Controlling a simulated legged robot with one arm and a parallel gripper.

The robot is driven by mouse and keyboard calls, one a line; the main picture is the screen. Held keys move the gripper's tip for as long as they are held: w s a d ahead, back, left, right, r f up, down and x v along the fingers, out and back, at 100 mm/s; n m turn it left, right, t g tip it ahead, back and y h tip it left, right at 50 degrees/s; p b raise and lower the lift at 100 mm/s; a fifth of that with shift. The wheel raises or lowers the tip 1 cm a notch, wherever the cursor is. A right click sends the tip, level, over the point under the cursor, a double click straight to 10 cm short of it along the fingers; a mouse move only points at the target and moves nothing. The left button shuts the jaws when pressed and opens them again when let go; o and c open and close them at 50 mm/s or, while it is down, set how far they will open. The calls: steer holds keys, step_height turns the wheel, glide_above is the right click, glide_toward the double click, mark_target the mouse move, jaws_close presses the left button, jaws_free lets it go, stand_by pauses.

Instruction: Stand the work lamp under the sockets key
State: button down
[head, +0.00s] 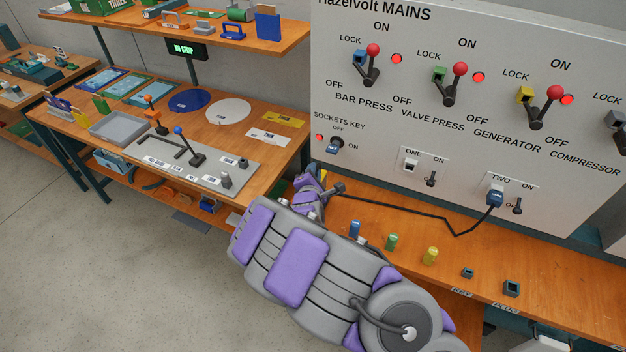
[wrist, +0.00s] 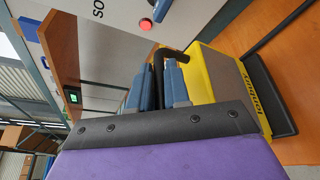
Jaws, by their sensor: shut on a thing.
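The work lamp (wrist: 213,78) has a yellow body, a black handle and a black base, and fills the right of the wrist view. My gripper (wrist: 155,84) is shut on its black handle. The base is at or just above the wooden bench top; I cannot tell whether it touches. The sockets key (head: 334,146) is a blue-and-dark switch on the panel, with a red light beside it. In the head view my gripper (head: 312,186) is just below that key, and my arm hides nearly all of the lamp.
The bench (head: 480,262) under the panel (head: 450,150) holds blue (head: 355,229), green (head: 392,242) and yellow (head: 430,256) pieces. A black cable (head: 420,205) runs along it to the plug at socket TWO (head: 495,197). Another bench (head: 270,125) with levers stands left.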

step_height(320, 180, down, 3)
steer(key=shift+r+b, duration=0.2)
steer(key=shift+b, duration=0.15)
steer(key=shift+r, duration=0.1)
steer(key=c, duration=1.1)
jaws_free()
steer(key=p+v, duration=0.3)
steer(key=v, duration=0.9)
